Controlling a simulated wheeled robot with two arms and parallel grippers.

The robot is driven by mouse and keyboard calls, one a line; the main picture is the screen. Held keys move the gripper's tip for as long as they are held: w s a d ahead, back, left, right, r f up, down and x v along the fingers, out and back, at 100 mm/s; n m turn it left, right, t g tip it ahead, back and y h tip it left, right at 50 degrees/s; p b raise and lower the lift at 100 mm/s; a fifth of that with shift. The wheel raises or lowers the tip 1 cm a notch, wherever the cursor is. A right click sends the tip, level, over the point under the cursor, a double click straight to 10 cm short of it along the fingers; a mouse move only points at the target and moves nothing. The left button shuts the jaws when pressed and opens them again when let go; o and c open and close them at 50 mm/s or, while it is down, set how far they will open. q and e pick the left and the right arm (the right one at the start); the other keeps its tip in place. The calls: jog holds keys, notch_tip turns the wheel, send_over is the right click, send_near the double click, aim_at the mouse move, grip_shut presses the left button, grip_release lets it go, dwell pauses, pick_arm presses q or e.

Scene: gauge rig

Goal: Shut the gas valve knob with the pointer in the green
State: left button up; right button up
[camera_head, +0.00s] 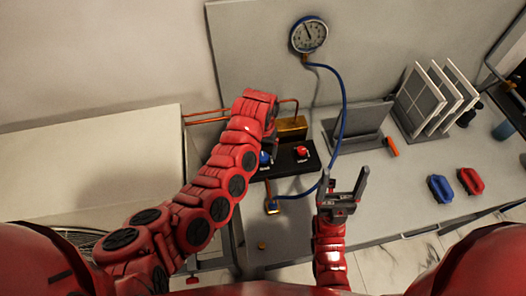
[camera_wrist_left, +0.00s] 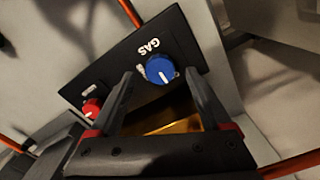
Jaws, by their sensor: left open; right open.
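The blue gas knob (camera_head: 265,157) sits at the left of a black panel (camera_head: 285,171); in the left wrist view the knob (camera_wrist_left: 160,69) has a white line, beside the word GAS. My left gripper (camera_wrist_left: 159,76) is open, its fingertips on either side of the knob in that view; whether they touch it I cannot tell. In the head view my left arm partly hides this gripper (camera_head: 271,143). The round gauge (camera_head: 309,35) has a blue rim and a dark pointer aimed up; no green zone is readable. My right gripper (camera_head: 345,180) is open and empty.
A red knob (camera_head: 301,151) is on the same panel, near a brass block (camera_head: 291,127). A blue hose (camera_head: 344,110) runs from the gauge down past my right gripper. A plate rack (camera_head: 423,118) and blue and red handled items (camera_head: 440,188) stand right. The bench's right front is clear.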

aim_at(263, 158)
pick_arm(q)
jog(key=shift+w+f, duration=0.1)
jog(key=shift+f, duration=1.15)
grip_shut()
jog(key=shift+r+m+p, duration=0.25)
jog(key=shift+m+p, duration=0.75)
jog(key=shift+m, duration=0.1)
jog(key=shift+m+p, duration=0.35)
jog(key=shift+m, duration=0.35)
jog(key=shift+f+m, duration=0.25)
jog(key=shift+m, duration=0.75)
grip_release()
